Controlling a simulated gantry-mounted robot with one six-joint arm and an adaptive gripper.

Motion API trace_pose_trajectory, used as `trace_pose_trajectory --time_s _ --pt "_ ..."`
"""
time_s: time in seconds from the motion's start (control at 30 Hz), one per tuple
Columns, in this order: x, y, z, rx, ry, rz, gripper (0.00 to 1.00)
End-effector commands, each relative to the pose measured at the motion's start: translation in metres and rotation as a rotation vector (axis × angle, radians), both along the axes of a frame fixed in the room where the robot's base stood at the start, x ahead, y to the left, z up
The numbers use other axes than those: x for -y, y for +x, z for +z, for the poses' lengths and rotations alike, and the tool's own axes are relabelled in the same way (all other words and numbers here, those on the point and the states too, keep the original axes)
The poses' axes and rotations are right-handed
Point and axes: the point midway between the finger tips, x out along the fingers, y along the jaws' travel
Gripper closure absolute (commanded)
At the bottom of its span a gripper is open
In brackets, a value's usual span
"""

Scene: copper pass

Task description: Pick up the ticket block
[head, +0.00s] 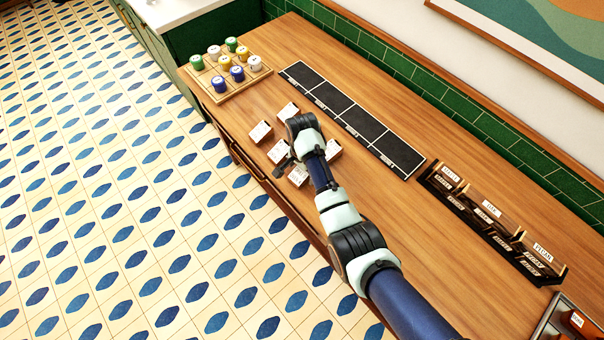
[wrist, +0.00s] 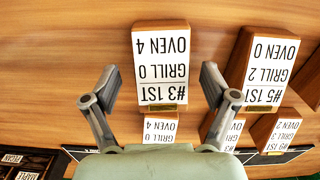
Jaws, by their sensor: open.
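Several wooden ticket blocks with white printed faces lie on the wooden counter, among them one at the left of the cluster (head: 261,131). In the wrist view, the block reading "#3 1ST, GRILL 0, OVEN 4" (wrist: 160,65) appears upside down between the two fingers of my gripper (wrist: 159,72). The fingers are open, with a visible gap on each side of that block; how high they are above it I cannot tell. Another block, "#5 1ST, GRILL 2" (wrist: 265,65), stands just right of the right finger. In the head view my arm partly hides the cluster.
A dark sectioned strip (head: 350,115) lies behind the cluster. A wooden tray (head: 213,93) of coloured jars stands at far left, a labelled dark rack (head: 490,220) at right. The counter's front edge is close.

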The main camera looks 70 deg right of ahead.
Motion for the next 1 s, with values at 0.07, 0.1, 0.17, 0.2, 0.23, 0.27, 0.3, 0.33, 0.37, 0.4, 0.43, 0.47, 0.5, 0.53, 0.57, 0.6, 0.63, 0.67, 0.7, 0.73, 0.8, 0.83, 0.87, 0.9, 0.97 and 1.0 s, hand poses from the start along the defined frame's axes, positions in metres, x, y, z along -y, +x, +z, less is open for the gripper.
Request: trace_pose_trajectory --time_s 0.07,0.1,0.17,0.2,0.23,0.27,0.3,0.33,0.37,0.4,0.43,0.47,0.5,0.53,0.57,0.6,0.63,0.67,0.7,0.73,0.8,0.83,0.87,0.9,0.97,1.0 --pt "-0.0001 0.0001 -0.0108 0.000 0.000 0.000 0.15" --pt "-0.0001 0.0000 -0.0131 0.000 0.000 0.000 0.15" --pt "-0.0002 0.0001 -0.0143 0.000 0.000 0.000 0.15" --pt "-0.0002 0.0002 -0.0141 0.001 0.000 0.001 0.15" --pt "-0.0002 0.0002 -0.0139 0.001 0.000 0.001 0.15" --pt "-0.0002 0.0002 -0.0138 0.001 0.000 0.001 0.15" --pt "-0.0002 0.0001 -0.0138 0.001 0.000 0.001 0.15" --pt "-0.0002 0.0001 -0.0138 0.001 0.000 0.001 0.16" --pt "-0.0002 0.0001 -0.0138 0.001 0.000 0.001 0.21" --pt "-0.0002 0.0002 -0.0137 0.001 0.000 0.001 0.28" --pt "-0.0002 0.0002 -0.0137 0.001 0.000 0.001 0.33" --pt "-0.0002 0.0001 -0.0137 0.001 0.000 0.001 0.38" --pt "-0.0002 0.0001 -0.0137 0.001 0.000 0.001 0.45" --pt "-0.0002 0.0001 -0.0137 0.001 0.000 0.001 0.50" --pt "-0.0002 0.0001 -0.0137 0.001 0.000 0.001 0.55" --pt "-0.0002 0.0001 -0.0137 0.001 0.000 0.001 0.61" --pt "-0.0002 0.0001 -0.0137 0.001 0.000 0.001 0.66" --pt "-0.0002 0.0001 -0.0137 0.001 0.000 0.001 0.71" --pt "-0.0002 0.0001 -0.0136 0.001 0.000 0.001 0.78" --pt "-0.0002 0.0001 -0.0136 0.001 0.000 0.001 0.82" --pt "-0.0001 0.0003 -0.0134 0.001 -0.001 0.001 0.82" --pt "-0.0001 0.0003 -0.0134 0.001 -0.001 0.001 0.83" --pt "-0.0001 0.0003 -0.0134 0.001 -0.001 0.001 0.83" --pt "-0.0001 0.0003 -0.0134 0.001 -0.001 0.001 0.83" --pt "0.0000 0.0002 -0.0125 0.001 -0.001 0.001 0.83" --pt "0.0001 0.0004 -0.0110 0.001 -0.002 0.001 0.83"
